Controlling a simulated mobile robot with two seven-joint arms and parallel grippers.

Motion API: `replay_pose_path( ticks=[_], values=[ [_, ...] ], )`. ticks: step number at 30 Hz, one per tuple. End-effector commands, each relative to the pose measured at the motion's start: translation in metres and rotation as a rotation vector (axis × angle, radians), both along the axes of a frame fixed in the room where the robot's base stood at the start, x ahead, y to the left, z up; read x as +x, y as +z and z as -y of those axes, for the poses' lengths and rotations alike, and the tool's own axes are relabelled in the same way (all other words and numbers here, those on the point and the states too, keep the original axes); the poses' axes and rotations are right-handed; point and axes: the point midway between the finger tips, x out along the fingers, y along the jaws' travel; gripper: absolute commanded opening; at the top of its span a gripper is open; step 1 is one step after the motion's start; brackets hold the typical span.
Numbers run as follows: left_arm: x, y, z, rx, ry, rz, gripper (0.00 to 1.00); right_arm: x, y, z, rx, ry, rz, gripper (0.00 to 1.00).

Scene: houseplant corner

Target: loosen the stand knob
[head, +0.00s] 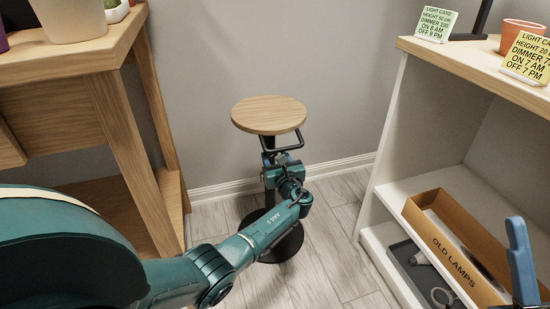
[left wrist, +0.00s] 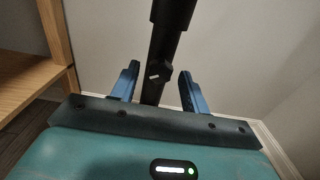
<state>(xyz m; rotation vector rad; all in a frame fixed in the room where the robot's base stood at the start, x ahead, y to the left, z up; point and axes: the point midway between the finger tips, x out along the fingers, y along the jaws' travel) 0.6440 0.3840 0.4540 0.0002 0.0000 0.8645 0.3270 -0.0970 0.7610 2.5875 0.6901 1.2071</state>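The plant stand has a round wooden top (head: 269,114), a dark column and a round black base (head: 284,243). In the left wrist view its black pole (left wrist: 153,90) runs up between my fingers, with a small dark knob (left wrist: 160,72) bearing a white mark. My left gripper (left wrist: 160,82) is open, one blue finger on each side of the pole and knob, with gaps visible. In the head view my left gripper (head: 274,155) is at the column below the top, and my arm hides the lower column and the knob. A blue finger-like part of my right gripper (head: 521,262) shows at the lower right.
A wooden table (head: 75,55) with pots stands at left. A white shelf unit (head: 395,130) at right holds light cards, an orange pot, a cardboard box (head: 455,250) marked OLD LAMPS and a grey tray. The wall is close behind the stand. Floor at right is clear.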

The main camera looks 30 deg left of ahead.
Motion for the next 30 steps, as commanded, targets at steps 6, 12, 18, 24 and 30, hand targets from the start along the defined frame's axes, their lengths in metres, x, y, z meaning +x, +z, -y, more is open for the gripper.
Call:
replay_pose_path(
  ticks=[6,12,18,24,30],
  values=[
    [0.0001,0.0000,0.0001,0.000,0.000,0.000,0.27,-0.0001,0.0001,0.0000,0.000,0.000,0.000,0.36],
    [0.0000,0.0000,0.0000,0.000,0.000,0.000,0.11,-0.0001,-0.0001,0.0000,0.000,0.000,-0.001,0.36],
    [0.0001,0.0000,-0.0001,-0.002,-0.001,0.002,0.04,-0.0001,-0.0002,-0.0002,-0.001,0.001,-0.001,0.36],
    [0.0001,0.0001,-0.0003,-0.027,0.000,0.032,0.04,0.0000,-0.0003,-0.0002,0.000,0.001,-0.003,0.36],
    [0.0005,0.0004,-0.0001,-0.099,-0.001,0.117,0.04,0.0000,-0.0004,-0.0003,0.000,0.002,-0.004,0.36]
  ],
)
